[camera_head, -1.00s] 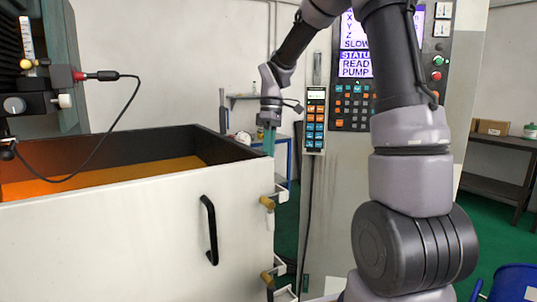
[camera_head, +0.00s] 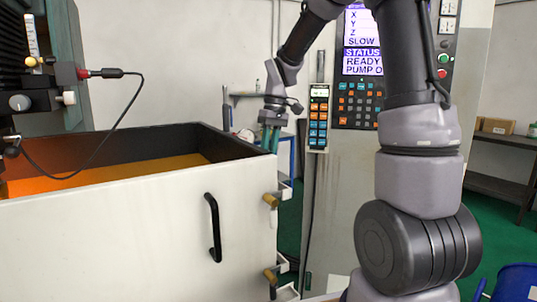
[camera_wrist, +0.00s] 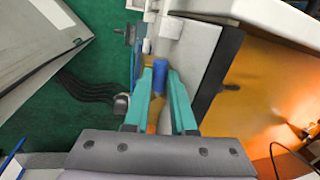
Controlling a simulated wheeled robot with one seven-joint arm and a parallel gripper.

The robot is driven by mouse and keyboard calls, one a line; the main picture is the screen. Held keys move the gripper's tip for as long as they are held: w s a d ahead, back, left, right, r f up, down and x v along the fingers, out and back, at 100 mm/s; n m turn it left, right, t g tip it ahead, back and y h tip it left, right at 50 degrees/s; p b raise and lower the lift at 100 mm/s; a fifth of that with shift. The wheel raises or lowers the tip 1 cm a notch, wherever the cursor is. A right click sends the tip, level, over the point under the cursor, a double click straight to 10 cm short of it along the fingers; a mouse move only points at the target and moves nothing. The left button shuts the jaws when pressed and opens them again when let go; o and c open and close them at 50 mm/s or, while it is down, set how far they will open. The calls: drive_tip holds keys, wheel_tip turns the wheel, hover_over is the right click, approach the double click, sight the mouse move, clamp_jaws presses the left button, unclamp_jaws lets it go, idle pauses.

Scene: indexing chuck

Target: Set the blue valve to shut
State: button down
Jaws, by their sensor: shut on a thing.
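The blue valve (camera_wrist: 159,78) shows in the wrist view as a short blue cylinder between the tips of my two teal fingers. My gripper (camera_wrist: 160,73) is shut on it. In the head view my gripper (camera_head: 270,138) points down beside the far right corner of the white tank (camera_head: 120,235). The blue valve cannot be made out there, behind the fingers and the tank edge. Its shut marking is not readable in either view.
A yellow-brown knob (camera_head: 271,200) and a second lower knob (camera_head: 269,274) stick out from the tank's right side. The control panel (camera_head: 360,75) and a hanging pendant (camera_head: 318,118) stand just right of my gripper. Orange liquid (camera_wrist: 262,95) fills the tank.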

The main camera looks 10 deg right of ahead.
drive_tip(key=c, duration=0.8)
unclamp_jaws()
drive_tip(key=shift+o, duration=0.2)
